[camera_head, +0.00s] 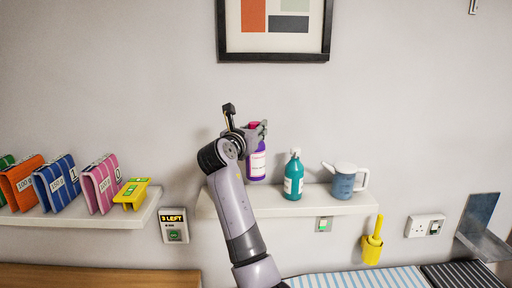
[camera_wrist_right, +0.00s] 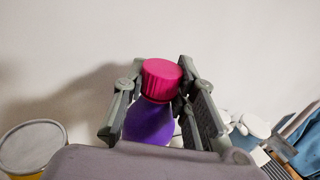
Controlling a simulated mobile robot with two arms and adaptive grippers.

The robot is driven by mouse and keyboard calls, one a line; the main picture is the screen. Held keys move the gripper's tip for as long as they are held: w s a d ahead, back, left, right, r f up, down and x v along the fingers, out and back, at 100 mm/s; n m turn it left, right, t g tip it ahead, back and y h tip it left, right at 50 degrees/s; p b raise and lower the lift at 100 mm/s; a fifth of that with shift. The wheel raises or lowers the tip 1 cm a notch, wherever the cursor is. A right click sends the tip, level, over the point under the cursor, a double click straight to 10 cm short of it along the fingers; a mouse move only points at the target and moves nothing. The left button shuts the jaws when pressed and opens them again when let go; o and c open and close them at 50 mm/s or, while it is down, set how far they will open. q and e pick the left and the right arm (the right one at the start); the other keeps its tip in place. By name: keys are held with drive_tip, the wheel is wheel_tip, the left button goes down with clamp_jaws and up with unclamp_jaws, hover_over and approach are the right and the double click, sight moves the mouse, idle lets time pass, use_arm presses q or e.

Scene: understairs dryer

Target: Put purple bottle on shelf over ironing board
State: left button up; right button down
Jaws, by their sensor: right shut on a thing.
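The purple bottle (camera_head: 257,166) has a pink cap and a pale label. It stands upright at the left part of the white shelf (camera_head: 330,207), which is over the blue-striped ironing board (camera_head: 355,279). I cannot tell whether its base touches the shelf. My right gripper (camera_head: 258,132) is shut on the bottle near its top. In the right wrist view, its fingers lie on both sides of the pink cap (camera_wrist_right: 162,78) and purple body (camera_wrist_right: 150,122). My right arm hides the shelf's left part. My left gripper is not in view.
A teal pump bottle (camera_head: 293,178) and a blue-grey jug (camera_head: 345,181) stand on the shelf to the right. A left shelf (camera_head: 80,217) holds several colored binders and a yellow item (camera_head: 132,193). A yellow holder (camera_head: 372,248) hangs below. A framed picture (camera_head: 274,56) is above.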

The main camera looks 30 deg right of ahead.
wheel_tip(320, 180, down, 6)
drive_tip(key=shift+a+f+p, duration=0.1)
drive_tip(key=shift+a+p, duration=0.05)
drive_tip(key=shift+p, duration=0.65)
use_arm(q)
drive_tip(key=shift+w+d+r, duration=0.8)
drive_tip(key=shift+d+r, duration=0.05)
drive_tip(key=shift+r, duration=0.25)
use_arm(e)
drive_tip(key=shift+s+f, duration=0.1)
drive_tip(key=shift+f, duration=0.2)
drive_tip(key=c, duration=1.3)
unclamp_jaws()
drive_tip(key=shift+f, duration=0.1)
